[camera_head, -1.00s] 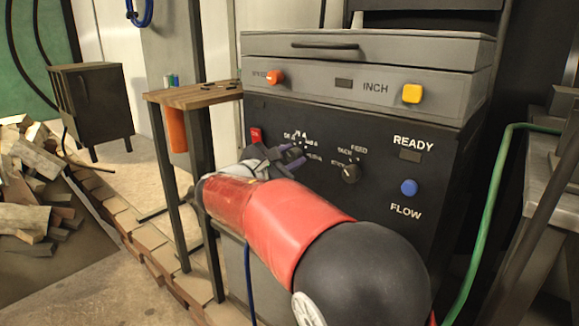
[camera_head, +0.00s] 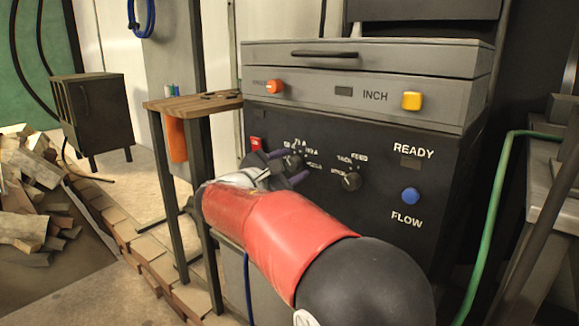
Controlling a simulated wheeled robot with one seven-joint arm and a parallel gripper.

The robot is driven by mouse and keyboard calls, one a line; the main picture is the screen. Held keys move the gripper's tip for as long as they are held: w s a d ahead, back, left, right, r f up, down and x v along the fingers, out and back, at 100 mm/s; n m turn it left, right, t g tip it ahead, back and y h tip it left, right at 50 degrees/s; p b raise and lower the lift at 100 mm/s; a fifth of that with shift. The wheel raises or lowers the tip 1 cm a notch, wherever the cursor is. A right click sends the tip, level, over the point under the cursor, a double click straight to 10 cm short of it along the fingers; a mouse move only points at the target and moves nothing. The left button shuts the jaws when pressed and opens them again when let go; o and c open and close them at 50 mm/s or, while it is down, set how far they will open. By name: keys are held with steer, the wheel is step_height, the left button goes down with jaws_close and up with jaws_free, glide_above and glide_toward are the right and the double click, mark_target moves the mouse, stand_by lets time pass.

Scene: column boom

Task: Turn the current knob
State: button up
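The current knob (camera_head: 293,162) is a dark round knob on the black front panel, with small white markings in amperes around it. The lower left of its surroundings is hidden by my gripper. My gripper (camera_head: 294,166) is at the end of the red arm, just in front of and below the knob. Its two purple-grey fingers are spread, one at the knob's left and one below right. Nothing shows gripped between them. I cannot tell whether a finger touches the knob.
A second dark knob (camera_head: 351,181), marked TACK and FEED, sits to the right. Beyond it is a blue FLOW button (camera_head: 410,195). A red switch (camera_head: 256,143) is left of my gripper. A wooden side table (camera_head: 190,103) stands left; a green hose (camera_head: 492,220) hangs right.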

steer(key=v, duration=0.7)
steer(key=shift+s+a, duration=0.25)
steer(key=shift+s, duration=0.05)
